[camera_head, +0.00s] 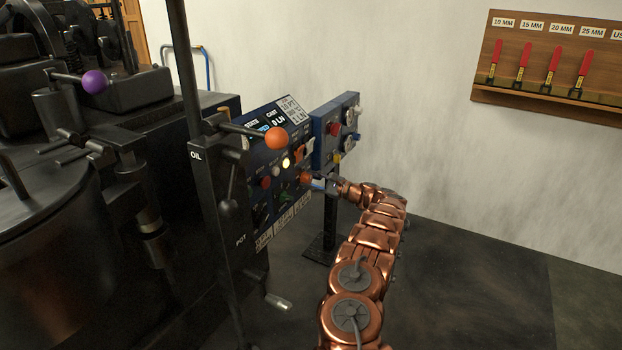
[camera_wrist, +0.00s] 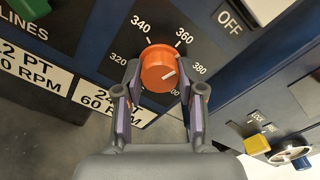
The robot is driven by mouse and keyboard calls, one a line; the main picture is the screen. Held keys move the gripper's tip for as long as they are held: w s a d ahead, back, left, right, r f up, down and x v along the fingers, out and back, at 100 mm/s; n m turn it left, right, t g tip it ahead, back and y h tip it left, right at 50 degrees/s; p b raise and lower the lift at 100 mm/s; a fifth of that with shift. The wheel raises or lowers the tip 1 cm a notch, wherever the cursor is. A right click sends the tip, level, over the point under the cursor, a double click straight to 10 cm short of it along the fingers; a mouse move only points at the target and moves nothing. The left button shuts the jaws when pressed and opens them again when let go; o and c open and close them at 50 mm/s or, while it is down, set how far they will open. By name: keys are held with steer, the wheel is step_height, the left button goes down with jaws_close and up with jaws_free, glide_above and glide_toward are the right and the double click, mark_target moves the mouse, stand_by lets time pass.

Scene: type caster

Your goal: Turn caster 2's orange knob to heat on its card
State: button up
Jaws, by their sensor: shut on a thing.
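The round orange knob (camera_wrist: 158,68) sits on a dark panel in the wrist view, with scale numbers 320, 340, 360 and 380 around it and one more partly hidden number. A short white line on its face slants up and right, roughly toward 380. My gripper (camera_wrist: 160,92) has one finger on each side of the knob's lower part and is shut on it. In the head view the knob (camera_head: 304,177) shows at the panel's right edge, with my gripper (camera_head: 318,183) against it. A pale card (camera_head: 291,108) is at the panel's top; its temperature is too small to read surely.
A lever with an orange ball (camera_head: 276,138) stands in front of the panel. A blue box (camera_head: 322,140) with switches adjoins it on the right. Printed plates (camera_wrist: 32,70) flank the knob at left. Open floor (camera_head: 470,280) lies to the right.

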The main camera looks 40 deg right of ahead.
steer(key=m+p, duration=0.1)
steer(key=m, duration=0.3)
steer(key=shift+m, duration=0.3)
steer(key=shift+f+m+p, duration=0.1)
steer(key=shift+m+p, duration=0.55)
steer(key=shift+m, duration=1.35)
steer(key=o, duration=1.1)
steer(key=shift+o, duration=0.2)
steer(key=shift+s, duration=0.15)
steer(key=v, duration=1.1)
steer(key=shift+s+d, duration=0.15)
steer(key=shift+s, duration=0.25)
